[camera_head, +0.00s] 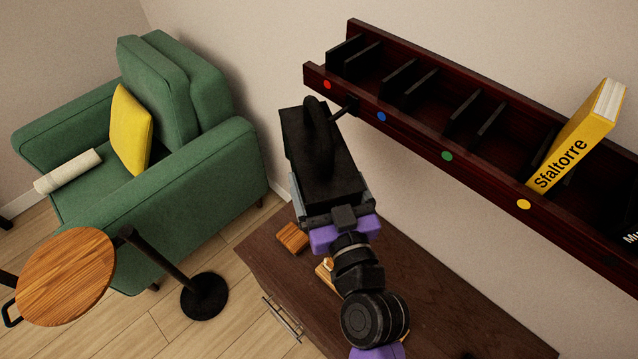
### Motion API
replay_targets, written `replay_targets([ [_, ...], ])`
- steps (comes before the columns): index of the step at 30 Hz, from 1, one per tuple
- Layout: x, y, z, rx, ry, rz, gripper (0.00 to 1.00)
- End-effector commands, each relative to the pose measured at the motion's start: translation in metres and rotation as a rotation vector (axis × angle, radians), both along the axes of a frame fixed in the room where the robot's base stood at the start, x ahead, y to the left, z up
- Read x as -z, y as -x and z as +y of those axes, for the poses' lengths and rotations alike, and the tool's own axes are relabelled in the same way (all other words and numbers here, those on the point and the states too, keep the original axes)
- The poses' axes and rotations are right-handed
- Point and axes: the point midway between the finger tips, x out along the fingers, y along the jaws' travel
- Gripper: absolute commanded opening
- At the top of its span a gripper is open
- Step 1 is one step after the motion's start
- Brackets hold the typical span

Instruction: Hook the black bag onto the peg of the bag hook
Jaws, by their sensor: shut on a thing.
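The black bag (295,135) is held up in front of the shelf. Its dark handle (318,125) arches over the near side. My gripper (332,200), with grey fingers and purple parts, is shut on the bag from below and in front. The bag hook's short black peg (345,108) sticks out from the shelf front between the red and blue dots. The peg's tip lies close to the right of the handle in the picture. I cannot tell whether they touch or whether the handle is around the peg.
A dark red wall shelf (480,182) with black dividers holds a yellow book (578,140) at the right. Below is a brown cabinet (440,325) with small wooden pieces (292,237). A green armchair (205,165) and a round wooden stool (65,277) stand at the left.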

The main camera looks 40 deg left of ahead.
Motion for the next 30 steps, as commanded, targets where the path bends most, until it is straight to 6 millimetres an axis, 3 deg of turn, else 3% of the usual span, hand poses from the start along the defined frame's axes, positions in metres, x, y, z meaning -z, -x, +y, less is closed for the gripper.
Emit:
replay_targets([
  [19,0.001,-0.034,-0.003,0.002,-0.004,-0.004,0.21],
  [30,0.009,-0.044,-0.004,0.001,-0.005,-0.003,0.21],
])
